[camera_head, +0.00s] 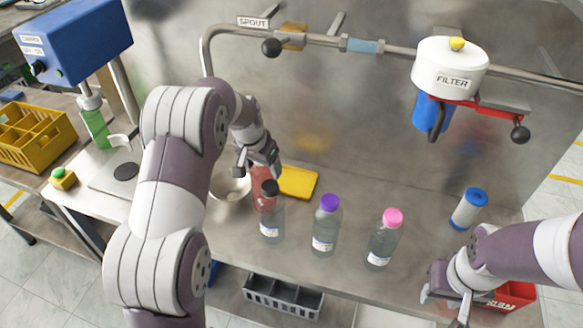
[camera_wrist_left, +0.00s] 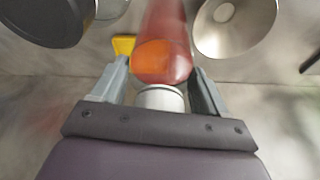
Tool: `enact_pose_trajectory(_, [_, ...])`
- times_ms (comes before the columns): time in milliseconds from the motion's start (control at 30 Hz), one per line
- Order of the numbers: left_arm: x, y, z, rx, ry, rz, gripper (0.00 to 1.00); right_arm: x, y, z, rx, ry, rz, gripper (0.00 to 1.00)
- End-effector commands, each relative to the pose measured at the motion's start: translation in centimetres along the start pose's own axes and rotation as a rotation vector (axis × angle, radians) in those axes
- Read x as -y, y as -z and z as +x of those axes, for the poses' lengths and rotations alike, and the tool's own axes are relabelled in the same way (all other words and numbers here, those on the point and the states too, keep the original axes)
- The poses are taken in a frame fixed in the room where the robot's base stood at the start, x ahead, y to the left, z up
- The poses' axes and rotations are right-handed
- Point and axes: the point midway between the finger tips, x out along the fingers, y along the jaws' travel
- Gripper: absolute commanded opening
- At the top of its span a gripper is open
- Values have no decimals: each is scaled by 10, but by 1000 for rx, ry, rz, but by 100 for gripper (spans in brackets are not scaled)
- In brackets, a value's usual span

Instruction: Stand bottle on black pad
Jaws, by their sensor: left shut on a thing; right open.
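My left gripper (camera_head: 258,168) is shut on a red bottle (camera_head: 262,182), holding it beside the metal bowl and behind the black-capped bottle. In the left wrist view the red bottle (camera_wrist_left: 168,45) lies between the fingers (camera_wrist_left: 160,88), with a pale ring at its near end. The black pad (camera_head: 125,171) is a small dark disc on the light plate under the blue machine, at the left; nothing stands on it. My right gripper (camera_head: 450,292) is open at the lower right, near a red bin. The red bottle's lower part is partly hidden in the head view.
Clear bottles with black (camera_head: 270,215), purple (camera_head: 325,228) and pink (camera_head: 384,240) caps stand in a row. A metal bowl (camera_head: 225,190) and yellow slab (camera_head: 299,183) are near my left gripper. The blue machine (camera_head: 75,40) overhangs the pad area. A green-button box (camera_head: 63,179) is beside it.

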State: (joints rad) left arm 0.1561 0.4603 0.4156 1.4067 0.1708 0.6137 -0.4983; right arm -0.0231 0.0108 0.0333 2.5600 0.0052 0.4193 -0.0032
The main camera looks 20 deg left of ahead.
Motion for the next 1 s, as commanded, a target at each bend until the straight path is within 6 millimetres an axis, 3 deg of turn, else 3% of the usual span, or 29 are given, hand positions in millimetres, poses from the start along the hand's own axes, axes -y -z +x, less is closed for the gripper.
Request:
enact_pose_trajectory(733, [-56, 27, 4, -2, 0, 3, 0, 0, 2, -18, 0, 0, 0, 43])
enact_pose_trajectory(1000, [-67, 30, 12, -2, 1, 1, 0, 0, 3, -24, 0, 0, 0, 43])
